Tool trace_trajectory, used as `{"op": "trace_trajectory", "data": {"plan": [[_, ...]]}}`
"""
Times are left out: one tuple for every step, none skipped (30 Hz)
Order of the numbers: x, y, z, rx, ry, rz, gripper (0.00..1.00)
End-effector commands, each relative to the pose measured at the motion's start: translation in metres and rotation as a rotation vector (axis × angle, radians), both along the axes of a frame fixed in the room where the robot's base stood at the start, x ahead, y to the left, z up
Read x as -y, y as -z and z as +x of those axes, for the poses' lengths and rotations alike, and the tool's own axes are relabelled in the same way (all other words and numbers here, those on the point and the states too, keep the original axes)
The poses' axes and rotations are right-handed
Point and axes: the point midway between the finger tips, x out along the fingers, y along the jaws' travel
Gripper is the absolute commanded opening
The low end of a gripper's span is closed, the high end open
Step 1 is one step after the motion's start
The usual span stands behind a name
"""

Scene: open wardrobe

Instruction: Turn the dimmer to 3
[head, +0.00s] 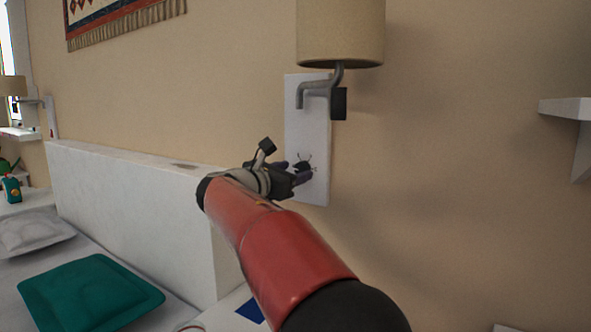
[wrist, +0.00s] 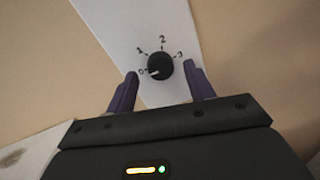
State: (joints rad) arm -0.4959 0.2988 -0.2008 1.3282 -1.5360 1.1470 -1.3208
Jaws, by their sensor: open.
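The dimmer is a round black knob (wrist: 160,66) on a white wall plate (wrist: 140,22), with marks 0, 1, 2 and 3 around it. A pale pointer mark on the knob's lower left points toward 0. My gripper (wrist: 160,71) is open, with one purple finger on each side of the knob. Small gaps show between the fingers and the knob, and I cannot tell whether they reach its depth. In the head view the knob (head: 301,165) is partly hidden by my gripper (head: 292,176), which is close to the plate (head: 316,140).
A lamp with a beige shade (head: 340,35) on a bent grey arm hangs above the knob. A white headboard (head: 130,205) stands to the left, beside a bed with a teal pillow (head: 90,296). A white shelf (head: 567,108) is at the right. The wall between is bare.

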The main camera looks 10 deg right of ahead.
Motion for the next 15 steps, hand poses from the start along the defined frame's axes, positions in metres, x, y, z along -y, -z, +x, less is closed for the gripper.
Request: {"op": "trace_trajectory", "data": {"plan": [[0.0050, -0.0007, 0.0037, 0.000, 0.003, 0.000, 0.53], [0.0067, -0.0004, 0.0054, 0.000, 0.002, 0.000, 0.53], [0.0085, -0.0001, 0.0074, 0.000, 0.001, 0.000, 0.53], [0.0097, 0.0000, 0.0083, -0.001, 0.001, 0.001, 0.53], [0.0107, 0.0002, 0.0090, -0.001, 0.001, 0.001, 0.53], [0.0116, 0.0003, 0.0097, -0.001, 0.001, 0.001, 0.53], [0.0119, 0.0004, 0.0100, -0.001, 0.001, 0.001, 0.53], [0.0120, 0.0004, 0.0100, 0.000, 0.001, 0.002, 0.53], [0.0120, 0.0005, 0.0100, 0.000, 0.001, 0.002, 0.53], [0.0119, 0.0005, 0.0099, 0.000, 0.001, 0.002, 0.53], [0.0118, 0.0005, 0.0099, 0.000, 0.000, 0.001, 0.53], [0.0118, 0.0005, 0.0099, 0.000, 0.000, 0.001, 0.53], [0.0117, 0.0005, 0.0098, 0.000, 0.000, 0.001, 0.53], [0.0117, 0.0005, 0.0098, 0.000, 0.000, 0.001, 0.49], [0.0117, 0.0004, 0.0098, 0.000, 0.000, 0.001, 0.44]]}}
